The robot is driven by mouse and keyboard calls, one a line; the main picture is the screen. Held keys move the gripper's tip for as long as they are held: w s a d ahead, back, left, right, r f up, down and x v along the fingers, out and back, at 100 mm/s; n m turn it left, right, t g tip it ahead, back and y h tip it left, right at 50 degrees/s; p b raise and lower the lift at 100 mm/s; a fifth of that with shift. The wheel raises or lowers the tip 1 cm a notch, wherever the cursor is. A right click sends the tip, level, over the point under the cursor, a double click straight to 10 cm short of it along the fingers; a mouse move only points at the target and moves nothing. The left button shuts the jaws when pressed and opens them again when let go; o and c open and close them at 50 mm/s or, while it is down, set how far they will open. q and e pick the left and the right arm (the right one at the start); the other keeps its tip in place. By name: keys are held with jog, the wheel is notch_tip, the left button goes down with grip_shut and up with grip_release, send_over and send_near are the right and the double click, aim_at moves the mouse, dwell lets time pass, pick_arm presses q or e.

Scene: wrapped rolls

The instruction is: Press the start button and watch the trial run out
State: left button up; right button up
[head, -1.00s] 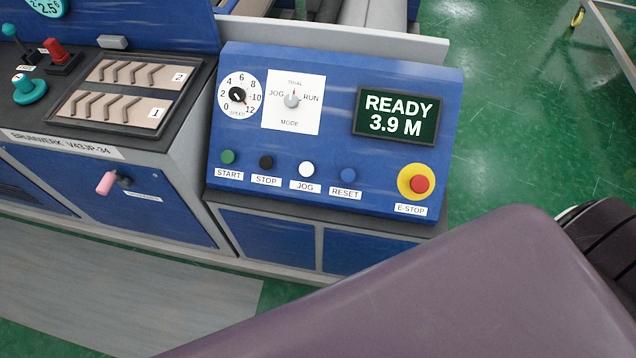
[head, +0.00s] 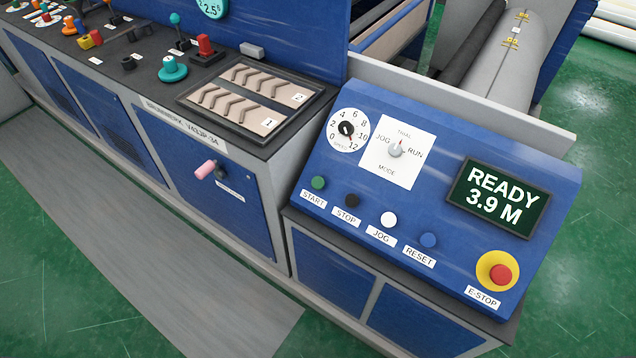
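The green start button (head: 318,183) sits at the left of the button row on the sloped blue control panel (head: 400,130), above its START label. The display (head: 493,197) reads READY 3.9 M. The mode knob (head: 395,149) points up towards TRIAL, between JOG and RUN. The speed dial (head: 348,130) is left of it. Neither of my grippers shows in the head view, and nothing touches the panel.
Black stop (head: 352,200), white jog (head: 388,218) and blue reset (head: 428,240) buttons share the row. The red emergency stop (head: 500,274) is at the lower right. A grey roller (head: 500,65) lies behind the panel. A grey floor strip (head: 120,240) runs clear along the front.

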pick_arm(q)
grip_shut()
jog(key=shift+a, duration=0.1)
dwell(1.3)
